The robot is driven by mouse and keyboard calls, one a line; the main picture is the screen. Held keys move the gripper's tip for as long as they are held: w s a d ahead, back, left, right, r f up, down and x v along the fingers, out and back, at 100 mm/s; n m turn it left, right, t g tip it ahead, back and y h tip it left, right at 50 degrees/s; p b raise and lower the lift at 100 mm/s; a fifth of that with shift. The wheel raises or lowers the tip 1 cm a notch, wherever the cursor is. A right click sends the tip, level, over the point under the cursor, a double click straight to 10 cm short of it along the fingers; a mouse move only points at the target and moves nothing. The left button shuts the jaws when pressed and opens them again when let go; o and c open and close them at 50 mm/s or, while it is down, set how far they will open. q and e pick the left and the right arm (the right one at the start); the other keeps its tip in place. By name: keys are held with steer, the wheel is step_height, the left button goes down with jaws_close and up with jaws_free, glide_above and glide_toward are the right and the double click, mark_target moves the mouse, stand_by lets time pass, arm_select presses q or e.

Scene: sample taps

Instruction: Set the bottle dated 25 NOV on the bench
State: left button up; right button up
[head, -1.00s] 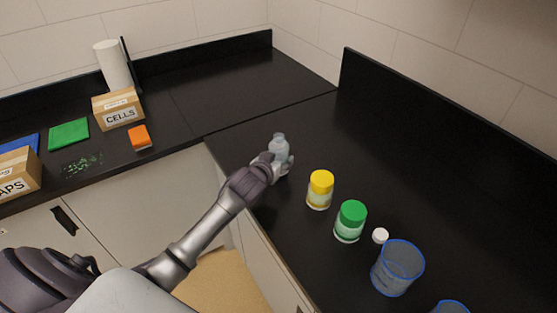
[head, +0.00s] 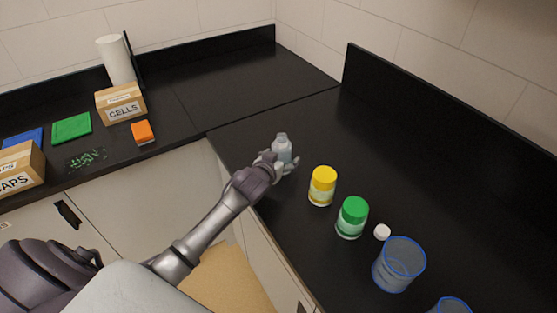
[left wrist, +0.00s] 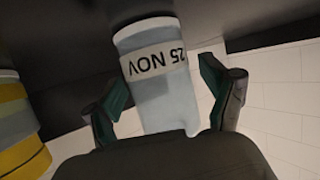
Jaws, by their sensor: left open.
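The bottle dated 25 NOV (head: 282,148) is clear and pale, and stands upright on the black bench (head: 300,130) near its front edge. In the left wrist view the bottle (left wrist: 152,65) fills the middle, its white band reading 25 NOV upside down. My left gripper (head: 279,166) is at the bottle. In the left wrist view its fingers (left wrist: 167,100) are spread, one on each side of the bottle, with a gap visible at least on the right. My right gripper is not in view.
A yellow-capped jar (head: 322,186), a green-capped jar (head: 352,217), a small white cap (head: 382,232) and blue-rimmed beakers (head: 399,265) line the bench toward the lower right. The bench behind the bottle is clear.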

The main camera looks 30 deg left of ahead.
arm_select(q)
steer(key=shift+s+r, duration=0.15)
steer(key=shift+s, duration=0.1)
steer(key=b+v, duration=0.1)
steer(key=v, duration=1)
steer(key=shift+s+r, duration=0.15)
steer(key=shift+s, duration=0.05)
